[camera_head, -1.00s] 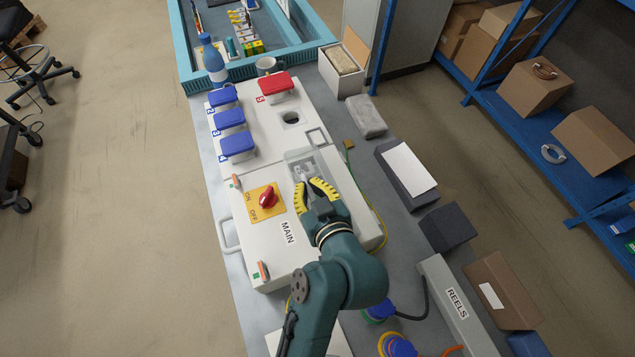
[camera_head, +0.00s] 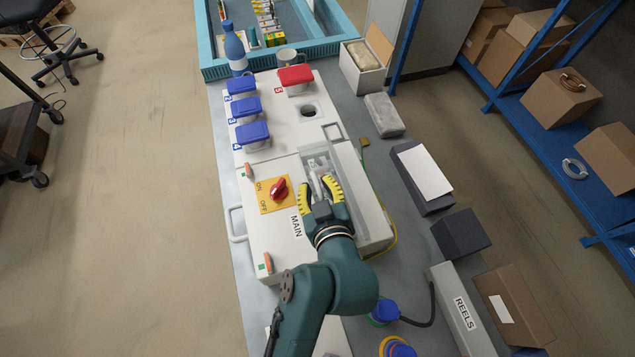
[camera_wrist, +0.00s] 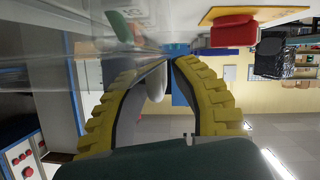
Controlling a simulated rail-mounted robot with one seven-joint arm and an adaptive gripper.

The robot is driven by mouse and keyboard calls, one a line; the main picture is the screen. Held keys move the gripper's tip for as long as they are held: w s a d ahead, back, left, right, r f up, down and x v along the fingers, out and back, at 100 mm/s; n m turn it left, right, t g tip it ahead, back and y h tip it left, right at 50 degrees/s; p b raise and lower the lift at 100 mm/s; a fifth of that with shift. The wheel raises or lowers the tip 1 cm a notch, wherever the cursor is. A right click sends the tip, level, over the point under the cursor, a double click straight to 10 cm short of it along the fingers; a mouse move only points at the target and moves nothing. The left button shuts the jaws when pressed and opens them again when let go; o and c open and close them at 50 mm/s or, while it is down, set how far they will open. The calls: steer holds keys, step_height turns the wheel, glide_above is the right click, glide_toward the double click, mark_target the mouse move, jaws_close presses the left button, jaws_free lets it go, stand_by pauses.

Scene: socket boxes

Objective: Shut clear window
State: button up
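The clear window (camera_head: 314,155) is a see-through pane on the white MAIN box (camera_head: 282,238), right of the red rotary switch (camera_head: 279,189). Pale fittings show through or beside it; I cannot tell its exact tilt. In the wrist view a see-through, glossy surface (camera_wrist: 40,78) lies along the left finger. My gripper (camera_head: 315,181) has yellow ribbed fingers and is close beside the window, at its near end. In the wrist view the fingertips (camera_wrist: 170,60) come close together, with a small pale rounded part near them. Whether they grip it is unclear.
Blue-lidded sockets (camera_head: 252,134) and a red-lidded one (camera_head: 295,78) stand on the box farther back. A grey block (camera_head: 383,115), dark boxes (camera_head: 460,234) and the REELS box (camera_head: 459,308) lie to the right. A yellow-green cable runs beside the box.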

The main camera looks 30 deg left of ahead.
steer(key=shift+o, duration=0.7)
steer(key=shift+r, duration=0.25)
steer(key=shift+s+d+r, duration=0.15)
steer(key=shift+d, duration=0.1)
steer(key=v, duration=1.1)
steer(key=shift+s, duration=0.25)
